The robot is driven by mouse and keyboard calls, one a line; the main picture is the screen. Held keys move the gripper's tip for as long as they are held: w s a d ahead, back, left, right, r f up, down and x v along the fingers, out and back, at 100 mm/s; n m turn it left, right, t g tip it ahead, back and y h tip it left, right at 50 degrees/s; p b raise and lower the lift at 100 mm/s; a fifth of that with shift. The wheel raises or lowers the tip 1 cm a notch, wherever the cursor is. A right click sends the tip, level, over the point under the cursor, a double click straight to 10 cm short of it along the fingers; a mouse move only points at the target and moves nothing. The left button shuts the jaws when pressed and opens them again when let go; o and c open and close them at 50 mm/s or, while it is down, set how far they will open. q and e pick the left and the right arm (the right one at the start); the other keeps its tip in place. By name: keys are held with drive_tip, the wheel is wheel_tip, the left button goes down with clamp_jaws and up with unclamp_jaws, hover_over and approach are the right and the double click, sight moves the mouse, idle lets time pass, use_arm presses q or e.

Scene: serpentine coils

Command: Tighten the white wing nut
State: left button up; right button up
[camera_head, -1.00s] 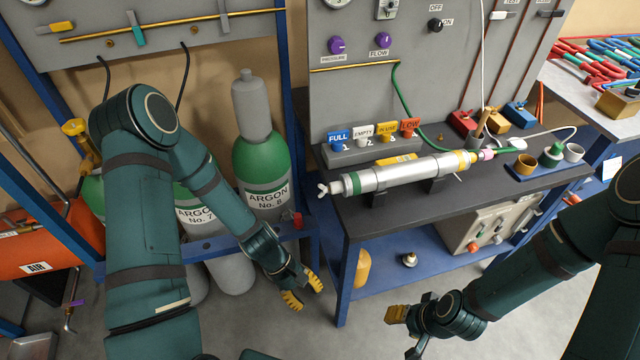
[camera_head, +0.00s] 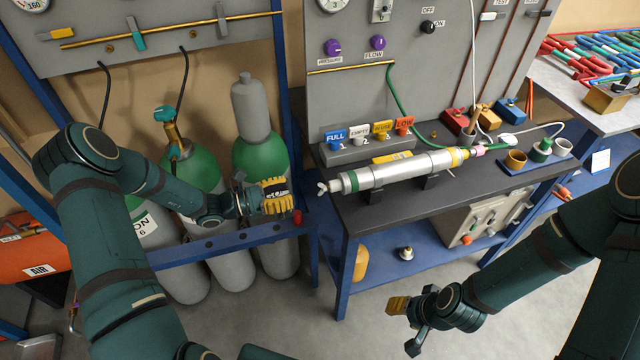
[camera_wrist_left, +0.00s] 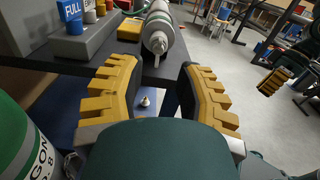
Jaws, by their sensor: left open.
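The white wing nut (camera_head: 323,188) sits on the left end of a silver cylinder (camera_head: 400,172) that lies in a cradle on the dark bench. In the left wrist view the nut (camera_wrist_left: 157,46) is ahead, just above the gap between the fingers. My left gripper (camera_head: 287,196) is left of the nut, apart from it, with its yellow-padded fingers toward it. The left wrist view shows it open and empty (camera_wrist_left: 157,88). My right gripper (camera_head: 405,326) is low in front of the bench, its fingers apart and nothing seen between them.
Argon cylinders (camera_head: 262,160) stand behind and below my left gripper, behind a blue rail (camera_head: 225,243). Labelled blocks (camera_head: 365,150) stand behind the silver cylinder. A blue tray with cups (camera_head: 535,163) is at the bench's right. Open floor lies in front.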

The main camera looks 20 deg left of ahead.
sight(320, 183)
use_arm(q)
drive_tip(key=x, duration=0.9)
drive_tip(key=shift+w, duration=0.1)
clamp_jaws()
